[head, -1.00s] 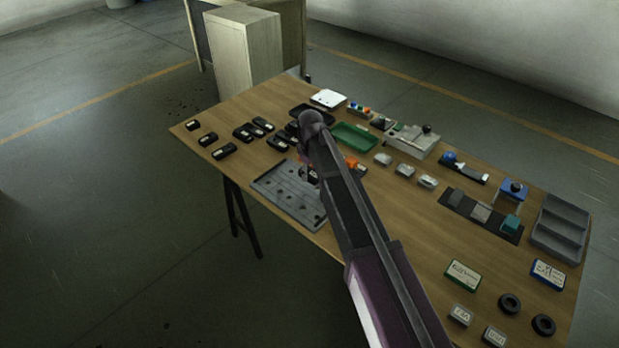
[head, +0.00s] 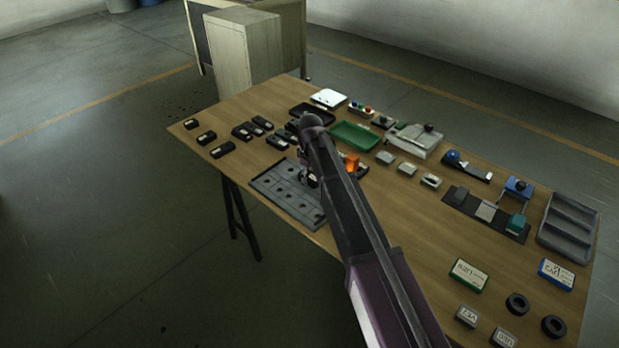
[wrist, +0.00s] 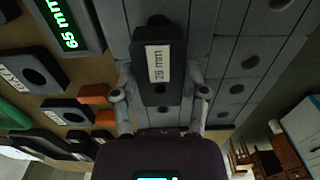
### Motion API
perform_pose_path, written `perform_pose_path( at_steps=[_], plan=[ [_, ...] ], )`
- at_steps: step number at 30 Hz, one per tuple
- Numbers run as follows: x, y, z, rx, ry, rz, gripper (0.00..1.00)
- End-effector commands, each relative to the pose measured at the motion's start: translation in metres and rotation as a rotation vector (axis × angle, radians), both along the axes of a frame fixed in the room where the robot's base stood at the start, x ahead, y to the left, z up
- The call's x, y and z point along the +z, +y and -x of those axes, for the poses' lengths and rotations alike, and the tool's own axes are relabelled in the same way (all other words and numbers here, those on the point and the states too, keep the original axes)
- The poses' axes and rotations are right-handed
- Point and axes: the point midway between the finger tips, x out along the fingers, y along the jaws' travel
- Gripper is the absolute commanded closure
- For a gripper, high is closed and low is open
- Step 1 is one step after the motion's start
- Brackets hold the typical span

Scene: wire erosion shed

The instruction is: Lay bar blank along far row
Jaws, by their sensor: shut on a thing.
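One finger presses each long side in the wrist view. The bar is over the grey plate (wrist: 222,62), which has dark round holes and grid lines. I cannot tell whether the bar touches it. In the head view the plate (head: 275,191) lies at the table's near left edge. My arm covers its right part and most of my gripper (head: 309,178); the held bar cannot be made out there.
A green-lit 65 mm display (wrist: 68,25) and orange pieces (wrist: 95,93) sit beside the plate; orange also shows in the head view (head: 352,162). Several dark labelled blocks (head: 222,150) lie at left. A green tray (head: 355,135) stands behind the arm. Tools crowd the right.

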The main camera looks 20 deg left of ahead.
Motion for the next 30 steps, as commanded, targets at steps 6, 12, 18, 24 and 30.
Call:
perform_pose_path(
  at_steps=[6,12,18,24,30],
  plan=[
    [0.0002,-0.0002,-0.0001,0.000,0.000,0.000,1.00],
    [-0.0023,-0.0003,-0.0002,0.000,0.000,0.000,0.28],
    [-0.0022,-0.0004,-0.0002,0.000,0.000,0.000,0.09],
    [-0.0022,-0.0004,-0.0003,-0.001,0.000,0.000,0.09],
    [-0.0004,-0.0005,-0.0003,-0.001,0.000,0.000,0.09]
  ],
)
